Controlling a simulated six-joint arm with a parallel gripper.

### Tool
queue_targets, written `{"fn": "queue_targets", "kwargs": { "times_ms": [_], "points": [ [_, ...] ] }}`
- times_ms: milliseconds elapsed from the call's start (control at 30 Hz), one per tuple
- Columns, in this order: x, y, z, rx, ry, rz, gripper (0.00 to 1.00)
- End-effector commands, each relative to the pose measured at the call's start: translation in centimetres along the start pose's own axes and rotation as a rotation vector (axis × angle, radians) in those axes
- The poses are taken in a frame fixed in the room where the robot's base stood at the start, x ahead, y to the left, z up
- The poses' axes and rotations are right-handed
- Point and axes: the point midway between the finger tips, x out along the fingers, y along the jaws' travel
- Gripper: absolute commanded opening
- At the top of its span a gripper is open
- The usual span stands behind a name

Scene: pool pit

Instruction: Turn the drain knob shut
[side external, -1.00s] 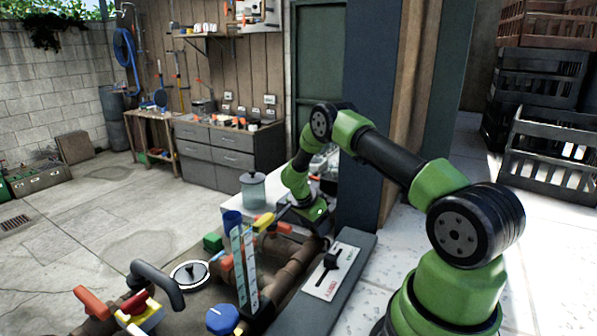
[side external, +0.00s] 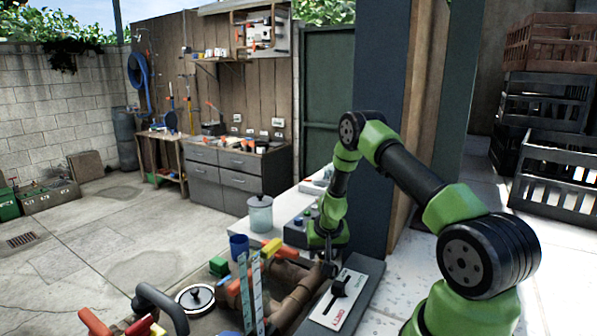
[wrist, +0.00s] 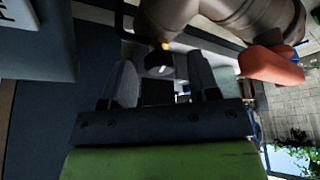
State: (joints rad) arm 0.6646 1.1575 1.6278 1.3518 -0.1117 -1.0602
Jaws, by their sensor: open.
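My gripper (side external: 328,268) points down at the right end of a brown pipe (side external: 297,297) in the side view, behind a grey panel. In the wrist view its two grey fingers (wrist: 163,83) are apart. A small dark knob with a pale mark (wrist: 158,66) shows in the gap between the fingertips, below the brown pipe (wrist: 215,14). It looks like the drain knob. I cannot tell whether the fingers touch it. In the side view the knob is too small or hidden to make out.
An orange handle (wrist: 272,66) is to the right in the wrist view.

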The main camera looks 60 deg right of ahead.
Motion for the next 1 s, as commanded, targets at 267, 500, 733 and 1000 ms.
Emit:
{"fn": "queue_targets", "kwargs": {
  "times_ms": [267, 500, 733, 1000],
  "points": [
    [-2.5, 0.1, -0.2, -0.06, 0.005, -0.026, 0.55],
    [-6.6, 0.2, -0.1, -0.058, 0.005, -0.025, 0.55],
    [-8.6, 0.2, -0.1, -0.059, 0.005, -0.024, 0.55],
    [-10.1, 0.2, 0.0, -0.06, 0.004, -0.025, 0.55]
  ]
}}
